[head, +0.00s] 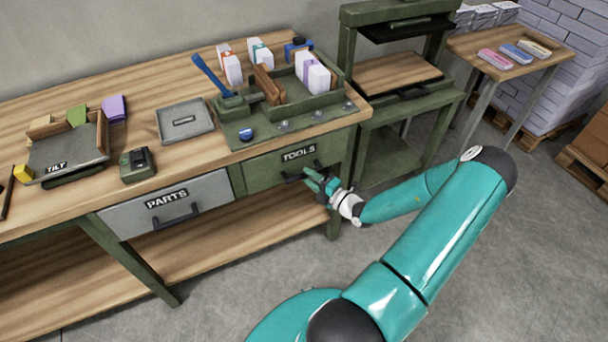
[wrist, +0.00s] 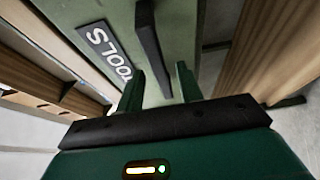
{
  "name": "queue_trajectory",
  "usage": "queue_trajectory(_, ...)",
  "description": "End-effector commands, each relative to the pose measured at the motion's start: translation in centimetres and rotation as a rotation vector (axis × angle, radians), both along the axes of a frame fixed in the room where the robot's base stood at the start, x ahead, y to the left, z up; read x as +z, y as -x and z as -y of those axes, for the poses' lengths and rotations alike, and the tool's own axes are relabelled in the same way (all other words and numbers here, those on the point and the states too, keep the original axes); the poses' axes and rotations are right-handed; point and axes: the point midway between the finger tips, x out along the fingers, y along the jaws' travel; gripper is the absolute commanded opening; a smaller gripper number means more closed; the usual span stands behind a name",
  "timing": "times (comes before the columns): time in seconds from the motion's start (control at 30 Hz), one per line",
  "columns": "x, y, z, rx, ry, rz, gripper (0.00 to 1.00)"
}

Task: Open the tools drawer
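The green tools drawer (head: 266,173) is at the right of the workbench, under its top, and looks shut. Its white-on-black TOOLS label (head: 298,154) also shows in the wrist view (wrist: 103,50). Its dark bar handle (head: 291,177) sits below the label; in the wrist view the handle (wrist: 150,45) runs down toward my fingers. My gripper (head: 311,180) is at the right end of the handle. In the wrist view my gripper (wrist: 161,84) is open, with the handle's near end between the two fingers. I cannot tell whether either finger touches it.
The grey parts drawer (head: 215,190) is left of the tools drawer. A lower wooden shelf (head: 240,235) runs beneath. A green press-like stand (head: 385,135) is close on the right. The grey floor (head: 240,300) in front is clear apart from my arm.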

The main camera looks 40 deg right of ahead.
Motion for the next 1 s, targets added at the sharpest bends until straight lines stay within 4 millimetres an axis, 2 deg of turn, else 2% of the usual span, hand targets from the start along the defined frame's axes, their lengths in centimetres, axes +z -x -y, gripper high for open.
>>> queue_trajectory(0.1,0.0,-1.7,-0.3,0.003,0.0,0.001,0.36)
queue_trajectory(0.2,0.0,-2.4,-0.4,0.001,0.001,-0.001,0.36)
queue_trajectory(0.5,0.0,-2.8,-0.4,0.001,0.001,-0.001,0.36)
queue_trajectory(0.7,0.0,-2.7,-0.4,0.001,0.001,0.0,0.0)
queue_trajectory(1.0,0.0,-2.5,-0.5,0.001,0.001,0.0,0.0)
